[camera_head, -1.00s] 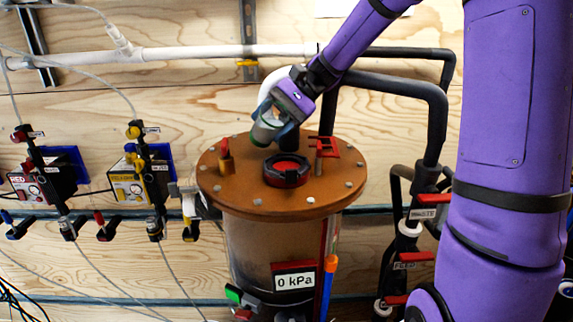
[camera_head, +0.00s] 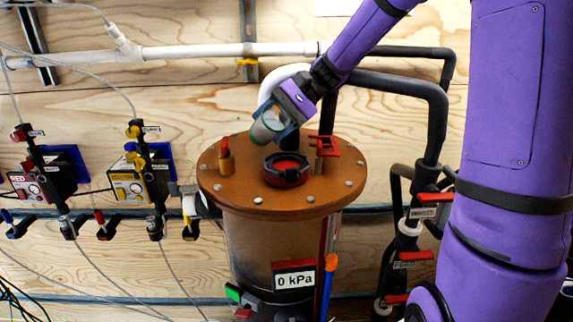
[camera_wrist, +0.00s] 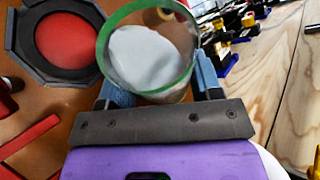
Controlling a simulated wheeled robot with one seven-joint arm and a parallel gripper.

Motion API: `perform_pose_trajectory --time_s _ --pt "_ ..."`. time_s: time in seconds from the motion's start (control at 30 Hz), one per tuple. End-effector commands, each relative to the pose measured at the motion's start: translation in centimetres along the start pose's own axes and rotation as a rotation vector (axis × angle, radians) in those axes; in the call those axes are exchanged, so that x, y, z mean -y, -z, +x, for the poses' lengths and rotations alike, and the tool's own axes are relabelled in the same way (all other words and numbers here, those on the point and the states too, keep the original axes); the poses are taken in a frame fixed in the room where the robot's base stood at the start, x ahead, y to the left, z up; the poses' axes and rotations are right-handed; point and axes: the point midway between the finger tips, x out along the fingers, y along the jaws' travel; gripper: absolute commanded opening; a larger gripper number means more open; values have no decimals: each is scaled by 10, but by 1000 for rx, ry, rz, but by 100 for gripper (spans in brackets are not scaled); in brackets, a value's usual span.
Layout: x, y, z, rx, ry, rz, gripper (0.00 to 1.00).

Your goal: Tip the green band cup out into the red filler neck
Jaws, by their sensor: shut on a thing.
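The cup with the green band (camera_head: 268,128) is held above the tank lid in the head view. In the wrist view the green band cup (camera_wrist: 187,70) is clear-walled, with a green rim and a pale grey-white mass inside. My gripper (camera_head: 279,117) is shut on it; blue finger pads flank the cup. The cup looks somewhat tilted in the head view. The red filler neck (camera_head: 286,170) is a red disc in a black ring on the lid, just below and right of the cup. The red filler neck (camera_wrist: 72,40) lies left of the cup in the wrist view, apart from it.
The brown round lid (camera_head: 250,192) carries bolts, a brass-and-red fitting (camera_head: 226,158) left of the neck and a red-handled valve (camera_head: 325,148) to its right. A pressure display (camera_head: 294,280) reads 0 kPa. Dark pipes (camera_head: 400,85) run behind my arm.

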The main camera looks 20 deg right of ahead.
Motion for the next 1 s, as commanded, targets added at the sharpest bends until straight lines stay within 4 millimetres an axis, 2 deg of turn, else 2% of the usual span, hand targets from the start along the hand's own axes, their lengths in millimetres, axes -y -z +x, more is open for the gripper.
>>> perform_pose_trajectory --time_s 1.0 --pt "1 0 0 -57 47 -117 31"
